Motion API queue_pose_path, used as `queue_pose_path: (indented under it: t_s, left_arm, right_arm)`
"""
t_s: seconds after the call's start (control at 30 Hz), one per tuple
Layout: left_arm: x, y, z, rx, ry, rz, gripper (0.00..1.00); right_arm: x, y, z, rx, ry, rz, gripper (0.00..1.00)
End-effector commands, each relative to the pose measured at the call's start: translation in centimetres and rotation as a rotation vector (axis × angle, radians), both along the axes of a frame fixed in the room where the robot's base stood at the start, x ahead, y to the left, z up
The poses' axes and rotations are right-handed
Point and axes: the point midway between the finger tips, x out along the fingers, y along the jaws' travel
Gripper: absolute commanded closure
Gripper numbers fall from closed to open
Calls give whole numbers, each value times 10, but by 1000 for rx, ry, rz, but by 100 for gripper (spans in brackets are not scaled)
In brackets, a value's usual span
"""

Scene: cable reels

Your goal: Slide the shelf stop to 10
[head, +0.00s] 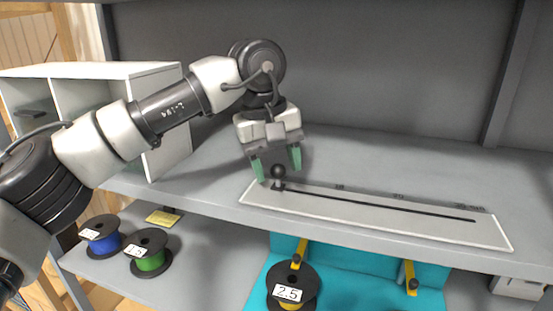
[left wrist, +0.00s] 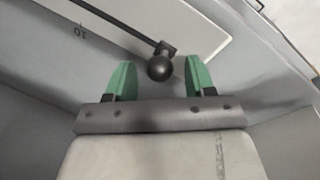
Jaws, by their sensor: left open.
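The shelf stop is a dark round knob (head: 278,171) on a small slider at the left end of a long dark slot. The slot runs along a pale scale plate (head: 375,225) on the shelf, with number marks along its far edge. My left gripper (head: 277,170) is above the knob with its green fingers apart. My right gripper is not in view.
A white cubby box (head: 120,75) stands at the left of the shelf. Below are a blue reel (head: 103,240), a green reel (head: 150,262) and a reel labelled 2.5 (head: 290,275) by a teal panel. The shelf right of my gripper is clear.

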Motion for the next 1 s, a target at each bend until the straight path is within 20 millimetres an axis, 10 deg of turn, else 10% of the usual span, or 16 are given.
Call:
queue_pose_path:
  t_s: [0.3,0.67,1.0]
  left_arm:
    - [0,-1,-3,-1,0,-1,47]
    - [0,-1,-3,-1,-1,-1,100]
    - [-11,-34,-1,0,0,-6,100]
  right_arm:
    - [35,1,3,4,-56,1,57]
    - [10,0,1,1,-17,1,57]
    - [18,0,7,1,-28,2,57]
